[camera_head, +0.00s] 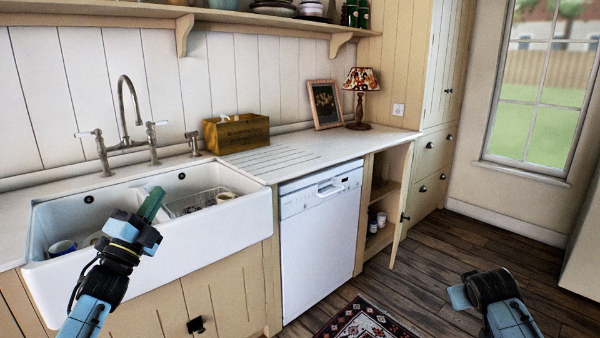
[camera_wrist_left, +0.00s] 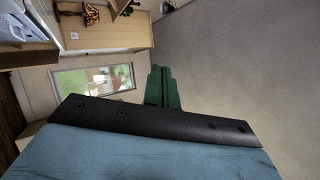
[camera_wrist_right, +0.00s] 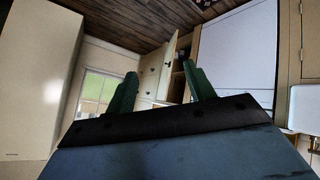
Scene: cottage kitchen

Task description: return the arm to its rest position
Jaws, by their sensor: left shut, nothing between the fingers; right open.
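My left arm comes in from the lower left in the head view. Its gripper (camera_head: 152,203) shows in front of the double sink (camera_head: 225,228), with the green fingers pointing up and away. In the left wrist view the two green fingers (camera_wrist_left: 162,88) are together with nothing between them. My right arm is at the lower right of the head view, over the wooden floor; its fingers are mostly hidden there. In the right wrist view the right gripper (camera_wrist_right: 160,92) has its green fingers apart, with nothing between them.
A white dishwasher (camera_head: 322,240) stands right of the sink, beside an open cabinet door (camera_head: 402,205). A wooden box (camera_head: 237,133), a picture frame (camera_head: 325,104) and a lamp (camera_head: 361,90) stand on the counter. A faucet (camera_head: 128,110) rises behind the sink. The floor (camera_head: 440,250) at right is largely clear.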

